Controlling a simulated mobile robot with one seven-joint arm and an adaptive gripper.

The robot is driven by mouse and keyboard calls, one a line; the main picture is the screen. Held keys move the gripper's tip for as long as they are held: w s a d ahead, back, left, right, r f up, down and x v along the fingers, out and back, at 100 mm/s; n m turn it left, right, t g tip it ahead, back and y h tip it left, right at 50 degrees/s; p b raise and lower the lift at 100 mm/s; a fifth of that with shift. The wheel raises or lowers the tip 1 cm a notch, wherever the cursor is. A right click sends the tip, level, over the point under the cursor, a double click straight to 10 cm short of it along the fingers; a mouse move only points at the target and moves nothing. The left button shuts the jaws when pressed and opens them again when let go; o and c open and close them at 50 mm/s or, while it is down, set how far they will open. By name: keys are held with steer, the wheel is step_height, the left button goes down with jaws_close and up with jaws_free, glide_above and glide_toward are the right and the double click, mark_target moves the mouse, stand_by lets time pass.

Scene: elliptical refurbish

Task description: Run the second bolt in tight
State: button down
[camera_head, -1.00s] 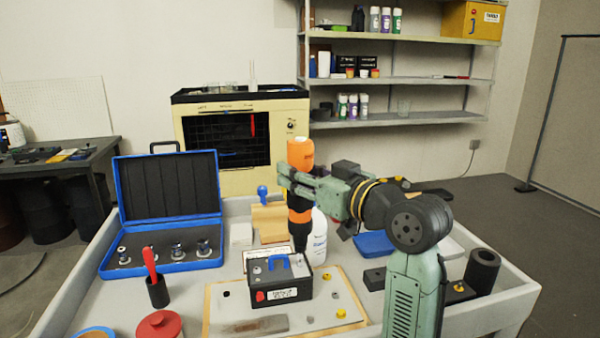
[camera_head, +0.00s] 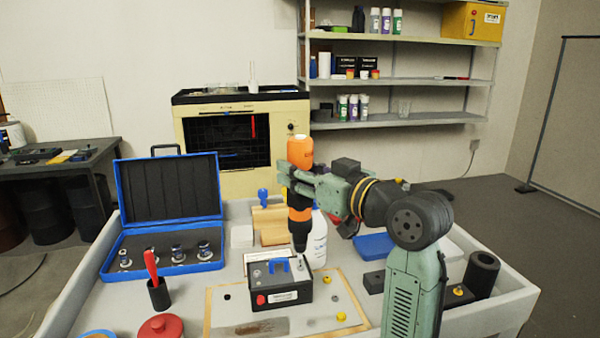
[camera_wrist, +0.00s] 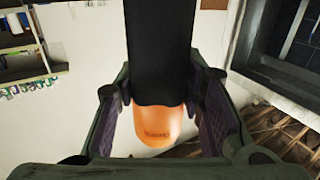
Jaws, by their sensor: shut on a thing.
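My gripper (camera_head: 305,182) is shut on an orange and black power screwdriver (camera_head: 300,152), held upright with its black nose pointing down. In the wrist view the fingers sit on both sides of the screwdriver (camera_wrist: 160,122). The nose is over the right rear part of a black box (camera_head: 280,288) with a blue part (camera_head: 279,265) on its top. I cannot tell whether the tip touches a bolt; the bolts are too small to make out. The box has a red knob and a white label on its front and stands on a wood-edged board (camera_head: 225,310).
An open blue case (camera_head: 165,245) with several metal sockets stands at the left. A red-handled tool stands in a black cup (camera_head: 158,295) in front of it. A white bottle (camera_head: 318,240) is just behind the screwdriver. A black cylinder (camera_head: 481,273) stands at the right.

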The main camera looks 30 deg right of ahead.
mark_target(302, 135)
steer(key=shift+r+p, duration=2.6)
steer(key=shift+r, duration=1.25)
steer(key=shift+s+d, duration=0.1)
steer(key=shift+d, duration=0.05)
